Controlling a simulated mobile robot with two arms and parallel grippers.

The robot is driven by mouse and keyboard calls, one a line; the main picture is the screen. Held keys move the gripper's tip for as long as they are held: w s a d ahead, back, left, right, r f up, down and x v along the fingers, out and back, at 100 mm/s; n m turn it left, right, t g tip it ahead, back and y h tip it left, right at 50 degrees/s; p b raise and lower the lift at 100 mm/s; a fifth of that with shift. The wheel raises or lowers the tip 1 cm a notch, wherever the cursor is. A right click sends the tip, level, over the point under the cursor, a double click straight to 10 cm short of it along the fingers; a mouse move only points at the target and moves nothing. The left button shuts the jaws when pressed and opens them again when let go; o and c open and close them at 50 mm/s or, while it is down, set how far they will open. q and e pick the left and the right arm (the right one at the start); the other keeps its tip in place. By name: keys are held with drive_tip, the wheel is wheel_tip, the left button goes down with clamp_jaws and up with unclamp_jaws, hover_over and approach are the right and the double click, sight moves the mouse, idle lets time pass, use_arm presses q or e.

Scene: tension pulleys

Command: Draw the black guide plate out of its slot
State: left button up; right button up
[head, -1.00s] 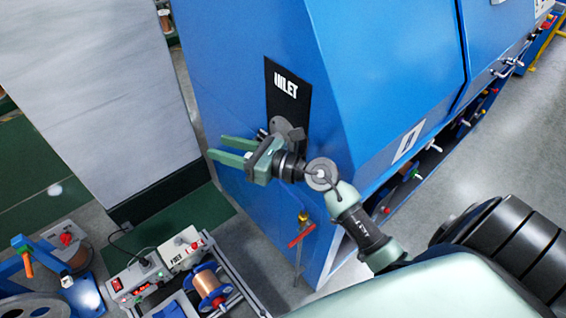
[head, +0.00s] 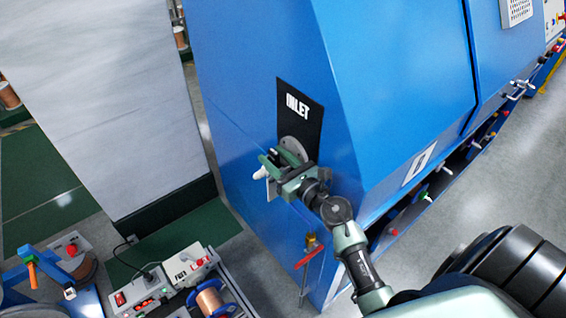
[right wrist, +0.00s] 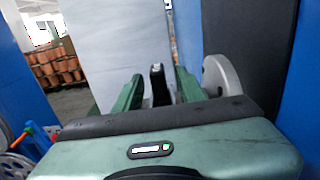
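My right gripper (head: 274,156) is at the inlet on the blue machine's near face, below the INLET label. In the right wrist view its two green fingers (right wrist: 158,76) are apart. A small upright black piece (right wrist: 158,86), which looks like the guide plate, stands between them with a gap visible on each side. Its lower part and its slot are hidden by the gripper body. In the head view the plate cannot be made out behind the fingers. A grey round disc (right wrist: 221,76) is just right of the fingers. My left gripper is not in view.
The blue machine (head: 400,90) fills the right side, with a black INLET panel (head: 301,112). A tall grey-white panel (head: 100,90) stands left. A red-handled valve (head: 309,254) is below the gripper. A bench with a copper spool (head: 208,300) is at the bottom.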

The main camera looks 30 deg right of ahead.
sight(274, 152)
drive_tip(key=shift+w, duration=0.2)
clamp_jaws()
drive_tip(key=shift+r+p, duration=2.1)
drive_tip(key=shift+p, duration=0.05)
drive_tip(key=shift+r+p, duration=1.05)
drive_tip(key=shift+r, duration=0.1)
wheel_tip(274, 152, up, 4)
drive_tip(key=p, duration=0.4)
